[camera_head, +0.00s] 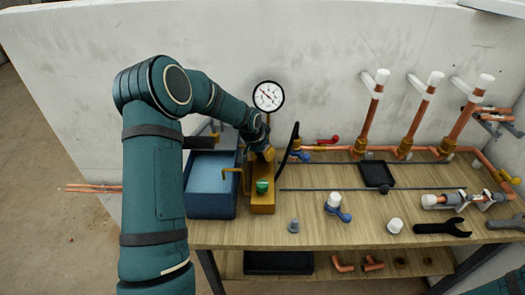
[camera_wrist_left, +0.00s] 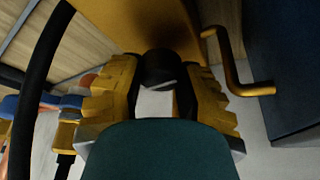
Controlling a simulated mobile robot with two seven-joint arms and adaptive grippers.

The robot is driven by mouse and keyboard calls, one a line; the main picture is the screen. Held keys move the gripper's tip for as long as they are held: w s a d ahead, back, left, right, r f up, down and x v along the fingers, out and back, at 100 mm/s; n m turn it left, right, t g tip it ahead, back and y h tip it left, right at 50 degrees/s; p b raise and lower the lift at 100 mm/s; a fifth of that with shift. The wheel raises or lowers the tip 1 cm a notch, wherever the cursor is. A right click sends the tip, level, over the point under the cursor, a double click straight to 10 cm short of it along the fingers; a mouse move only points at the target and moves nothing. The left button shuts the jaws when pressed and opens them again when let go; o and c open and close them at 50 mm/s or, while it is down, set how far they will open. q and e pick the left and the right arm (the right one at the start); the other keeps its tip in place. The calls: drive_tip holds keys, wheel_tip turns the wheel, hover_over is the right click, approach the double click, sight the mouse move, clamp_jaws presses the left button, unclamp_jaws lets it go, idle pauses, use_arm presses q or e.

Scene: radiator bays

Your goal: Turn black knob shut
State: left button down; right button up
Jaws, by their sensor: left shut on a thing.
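The black knob (camera_wrist_left: 160,69) sits on the yellow pump body (camera_head: 262,203) and shows between my finger pads in the left wrist view. My left gripper (camera_head: 264,153) reaches down to the pump from above and is shut on the black knob. In the left wrist view the yellow pads of my left gripper (camera_wrist_left: 161,84) stand on either side of the knob. In the head view my gripper hides the knob, and its turn angle cannot be told. My right gripper is out of view.
A blue water tank (camera_head: 210,203) stands left of the pump, with a brass spout (camera_head: 231,170) between. A pressure gauge (camera_head: 268,96) rises behind. A black hose (camera_head: 291,146) curves at the right. Copper pipes (camera_head: 368,118) with white caps, wrenches (camera_head: 442,228) and fittings occupy the bench's right.

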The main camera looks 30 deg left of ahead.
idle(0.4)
use_arm(q)
drive_tip(key=c, duration=0.5)
unclamp_jaws()
drive_tip(key=shift+w, duration=0.1)
drive_tip(key=shift+c, duration=0.2)
drive_tip(key=shift+r, duration=0.1)
drive_tip(key=v, duration=1.1)
drive_tip(key=shift+s+r, duration=0.2)
drive_tip(key=shift+r, duration=0.15)
